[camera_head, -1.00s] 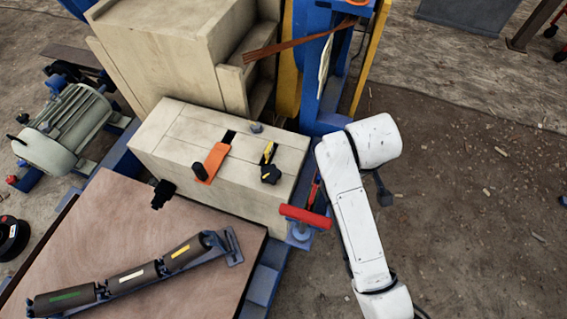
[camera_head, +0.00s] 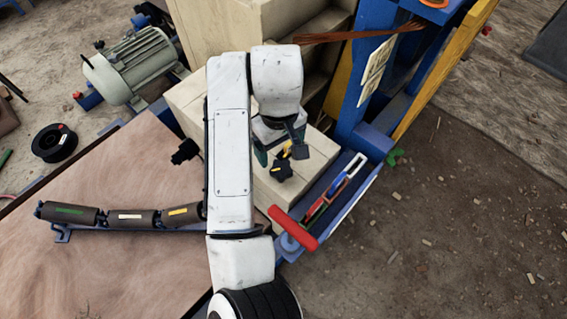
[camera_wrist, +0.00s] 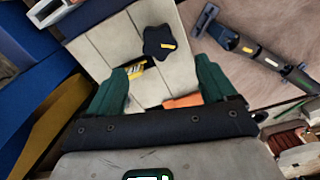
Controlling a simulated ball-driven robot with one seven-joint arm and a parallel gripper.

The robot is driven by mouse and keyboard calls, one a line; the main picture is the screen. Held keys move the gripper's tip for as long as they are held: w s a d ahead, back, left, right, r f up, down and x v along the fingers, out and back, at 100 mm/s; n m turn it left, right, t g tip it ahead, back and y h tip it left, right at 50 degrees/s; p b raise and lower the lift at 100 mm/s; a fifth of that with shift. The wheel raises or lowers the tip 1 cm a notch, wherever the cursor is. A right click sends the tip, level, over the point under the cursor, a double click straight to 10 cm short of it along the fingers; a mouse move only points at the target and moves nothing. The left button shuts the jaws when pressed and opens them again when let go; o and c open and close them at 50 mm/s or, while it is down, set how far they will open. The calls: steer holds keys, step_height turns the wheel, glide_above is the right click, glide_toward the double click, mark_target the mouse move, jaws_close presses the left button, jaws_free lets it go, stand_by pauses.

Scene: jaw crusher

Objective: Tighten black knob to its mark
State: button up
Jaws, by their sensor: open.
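The black star-shaped knob (camera_wrist: 158,43) with a yellow stripe on one lobe sits on the pale block (camera_wrist: 110,45) in the wrist view. It also shows in the head view (camera_head: 281,170), below my gripper's hand. A black-and-yellow marked piece (camera_wrist: 134,69) lies near the knob, partly behind the left finger. My gripper (camera_wrist: 162,68) is open and empty, its two green fingers over the block. The knob is beyond the fingertips in the picture, not between them; contact is not visible. An orange piece (camera_wrist: 183,101) shows between the fingers, partly hidden.
A red handle (camera_head: 293,227) and a blue rail (camera_head: 341,190) stand right of the block. Another black knob (camera_head: 185,151) projects from its left side. Rollers (camera_head: 128,217) lie on the wooden board (camera_head: 110,275). The tall pale housing (camera_head: 225,30) rises behind. Open ground lies right.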

mark_target(281, 168)
step_height(281, 168, down, 9)
steer(key=shift+r+b, duration=0.15)
steer(key=shift+b, duration=0.2)
steer(key=c, duration=1.1)
steer(key=shift+o, duration=0.2)
steer(key=shift+r, duration=0.1)
